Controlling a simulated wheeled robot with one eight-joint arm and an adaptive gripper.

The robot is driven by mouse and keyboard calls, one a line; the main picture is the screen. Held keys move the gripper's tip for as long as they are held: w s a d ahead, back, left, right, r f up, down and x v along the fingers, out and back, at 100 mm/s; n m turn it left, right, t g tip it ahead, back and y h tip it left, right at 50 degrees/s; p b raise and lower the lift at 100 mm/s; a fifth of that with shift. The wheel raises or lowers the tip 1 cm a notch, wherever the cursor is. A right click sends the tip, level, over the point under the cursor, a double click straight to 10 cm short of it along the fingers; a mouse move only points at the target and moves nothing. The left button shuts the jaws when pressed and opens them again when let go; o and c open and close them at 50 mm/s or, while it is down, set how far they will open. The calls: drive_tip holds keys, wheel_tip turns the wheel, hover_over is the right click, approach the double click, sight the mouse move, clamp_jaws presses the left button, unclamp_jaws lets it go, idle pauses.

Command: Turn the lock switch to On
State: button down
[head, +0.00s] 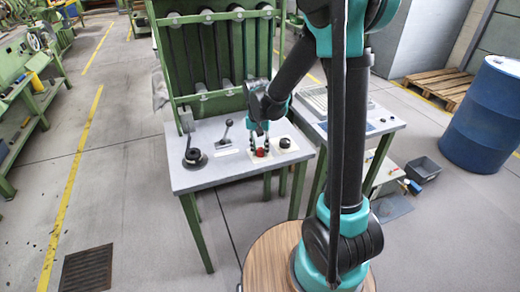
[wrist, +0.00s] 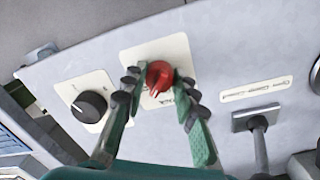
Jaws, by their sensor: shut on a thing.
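The lock switch is a red rotary knob (wrist: 159,75) on a cream plate (wrist: 177,50) fixed to the grey panel; the plate's lettering is mostly hidden. In the head view the red knob (head: 260,152) sits near the panel's front middle. My gripper (wrist: 157,92) is shut on the red knob, with one green finger on each side of it; in the head view it (head: 259,145) reaches down onto the knob from above. The knob's exact setting cannot be told.
A black rotary knob (wrist: 90,105) on its own cream plate is close beside the red one. A lever (head: 226,132) and a black-based joystick (head: 193,152) stand left of my gripper in the head view. The green machine frame (head: 222,55) rises behind the panel.

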drive_tip(key=n, duration=0.4)
drive_tip(key=shift+n, duration=2)
drive_tip(key=shift+t, duration=0.3)
drive_tip(key=c, duration=1.2)
unclamp_jaws()
drive_tip(key=r, duration=1.2)
drive_tip(key=shift+s+a, duration=0.15)
drive_tip(key=shift+a, duration=0.05)
